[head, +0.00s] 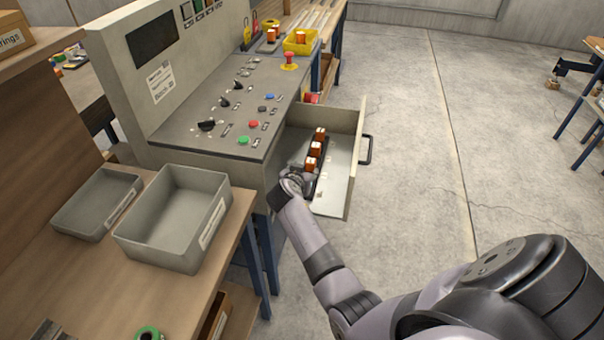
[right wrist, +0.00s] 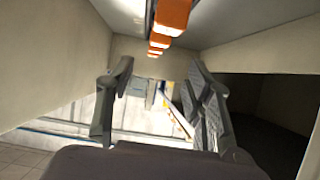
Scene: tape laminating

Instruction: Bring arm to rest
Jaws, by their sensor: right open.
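My right arm reaches in from the lower right of the head view. My right gripper (head: 303,184) is at the near left part of the open drawer (head: 341,182) under the control panel. Its fingers are small and partly hidden there. In the right wrist view my right gripper (right wrist: 160,100) has its two fingers spread apart with nothing between them. A row of orange-and-white items (head: 316,149) stands in a dark holder in the drawer, just beyond the gripper. The orange items (right wrist: 172,16) show at the top of the wrist view. My left gripper is not in view.
The control panel (head: 225,113) with buttons stands left of the drawer. Two grey bins, a larger one (head: 176,218) and a smaller one (head: 97,204), sit on the wooden bench. A yellow bin (head: 300,41) is at the back.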

